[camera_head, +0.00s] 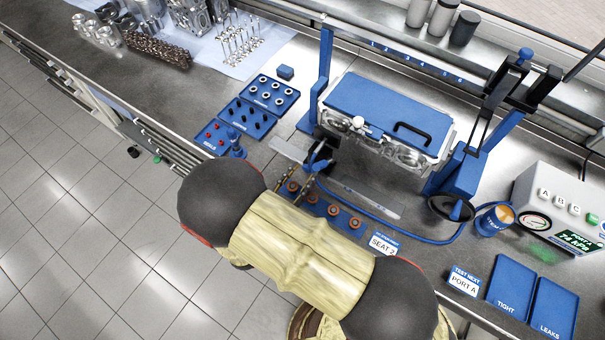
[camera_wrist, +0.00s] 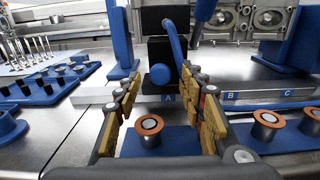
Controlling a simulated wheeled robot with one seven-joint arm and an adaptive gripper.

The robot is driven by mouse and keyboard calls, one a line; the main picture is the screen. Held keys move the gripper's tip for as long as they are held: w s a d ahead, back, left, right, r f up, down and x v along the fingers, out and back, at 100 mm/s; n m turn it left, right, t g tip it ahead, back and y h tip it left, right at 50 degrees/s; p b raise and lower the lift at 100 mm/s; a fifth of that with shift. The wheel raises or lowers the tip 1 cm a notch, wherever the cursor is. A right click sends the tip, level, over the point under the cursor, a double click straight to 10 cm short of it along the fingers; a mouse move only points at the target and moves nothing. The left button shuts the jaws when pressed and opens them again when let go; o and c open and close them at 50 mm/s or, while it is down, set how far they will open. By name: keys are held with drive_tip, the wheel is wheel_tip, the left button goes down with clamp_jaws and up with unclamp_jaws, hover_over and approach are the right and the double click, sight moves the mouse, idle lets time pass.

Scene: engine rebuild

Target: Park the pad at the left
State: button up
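The pad appears to be the black block (camera_wrist: 160,52) with a round blue knob (camera_wrist: 160,74) and a blue hose (camera_wrist: 176,42), standing at mark A of a grey rail in the wrist view. In the head view a dark block (camera_head: 324,157) stands at the left part of the rail (camera_head: 375,203), left of the engine head's middle. My gripper (camera_wrist: 164,92) is open and empty. In the wrist view its yellow-padded fingers stand apart, with the knob beyond them and between them. In the head view my arm largely hides the gripper.
A blue strip (camera_wrist: 290,137) with several orange-ringed cups lies in front of the rail. The engine head with its blue cover (camera_head: 385,105) stands in a blue frame behind. Blue parts trays (camera_head: 220,145) lie left. The hose runs right toward the gauge box (camera_head: 548,205). The rail's left end is bare.

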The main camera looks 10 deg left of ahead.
drive_tip(key=shift+w+d, duration=0.15)
drive_tip(key=shift+w, duration=0.05)
drive_tip(key=shift+c, duration=0.7)
clamp_jaws()
